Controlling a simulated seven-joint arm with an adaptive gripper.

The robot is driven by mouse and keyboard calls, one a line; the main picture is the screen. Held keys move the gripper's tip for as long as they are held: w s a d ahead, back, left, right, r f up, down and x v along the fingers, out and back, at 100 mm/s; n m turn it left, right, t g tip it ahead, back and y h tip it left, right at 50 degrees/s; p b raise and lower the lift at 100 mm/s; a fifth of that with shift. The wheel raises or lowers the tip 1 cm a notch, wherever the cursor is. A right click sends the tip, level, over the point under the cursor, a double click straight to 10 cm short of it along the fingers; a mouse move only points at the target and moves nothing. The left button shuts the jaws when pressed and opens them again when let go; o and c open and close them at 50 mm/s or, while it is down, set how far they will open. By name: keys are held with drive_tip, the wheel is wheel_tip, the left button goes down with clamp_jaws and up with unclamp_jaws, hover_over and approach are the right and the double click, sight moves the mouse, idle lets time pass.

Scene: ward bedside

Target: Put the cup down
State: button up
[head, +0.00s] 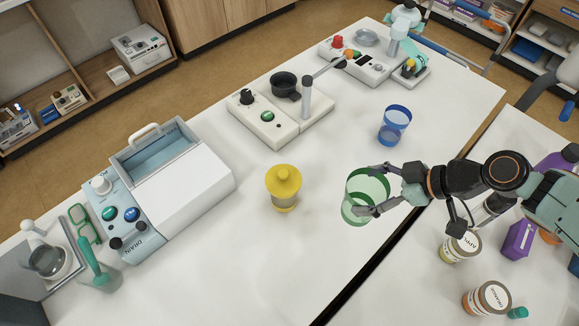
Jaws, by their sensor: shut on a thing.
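A green see-through cup (368,186) is in the head view, right of the middle, near the front edge of the white table (330,130). My gripper (372,188) comes from the right and is shut on the cup, with one finger on its far side and one on its near side. The cup looks upright or slightly tilted. A second green rim shows just below it; I cannot tell whether the cup's base touches the table. A blue see-through cup (394,126) stands on the table behind my gripper.
A yellow lidded container (284,187) stands left of the green cup. A white drain machine (170,190) fills the left of the table. Devices with knobs (265,118) line the back. Jars (487,298) stand on the right table, across a dark gap. Bare table lies around the green cup.

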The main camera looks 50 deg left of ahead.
drive_tip(key=shift+s+a+r, duration=0.15)
drive_tip(key=shift+a, duration=0.2)
drive_tip(key=shift+w+a+f, duration=1.5)
drive_tip(key=shift+w+f, duration=0.25)
drive_tip(key=shift+f, duration=0.45)
drive_tip(key=shift+w+a+f, duration=1.55)
drive_tip(key=shift+w+f, duration=0.2)
drive_tip(key=shift+f, duration=0.4)
drive_tip(key=shift+w+a+f, duration=1.5)
drive_tip(key=shift+w+f, duration=0.25)
drive_tip(key=shift+f, duration=0.45)
drive_tip(key=o, duration=1.2)
drive_tip(key=shift+f, duration=0.15)
drive_tip(key=shift+c, duration=0.2)
